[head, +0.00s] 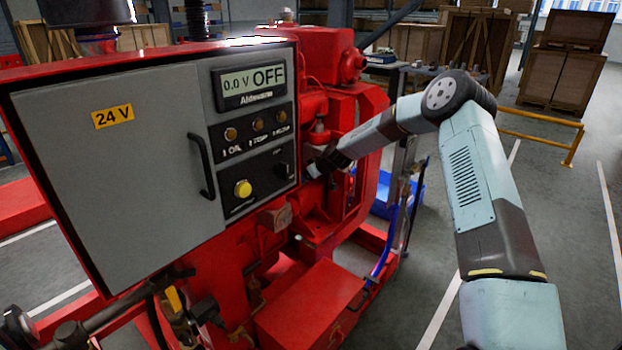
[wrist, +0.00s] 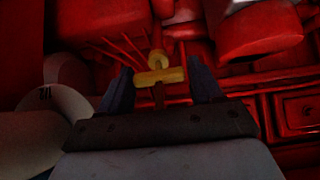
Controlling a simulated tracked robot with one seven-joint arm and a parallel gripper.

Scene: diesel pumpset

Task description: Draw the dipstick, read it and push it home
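The dipstick's yellow T-shaped handle (wrist: 160,76) shows in the wrist view, in front of the red engine. Its crossbar lies between the two dark fingers of my gripper (wrist: 162,80), and its stem runs on toward the engine. The fingers stand wide apart, one near each end of the crossbar; I see no clear grip on it. In the head view my gripper (head: 315,170) is at the right edge of the control panel, close to the engine. The dipstick cannot be made out there, and its lower part is hidden.
The grey control panel (head: 150,150) with its black handle stands just left of my gripper. Red engine parts (head: 372,115) surround the gripper. A blue bin (head: 380,205) is on the floor behind. A yellow rail (head: 545,135) and open floor lie to the right.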

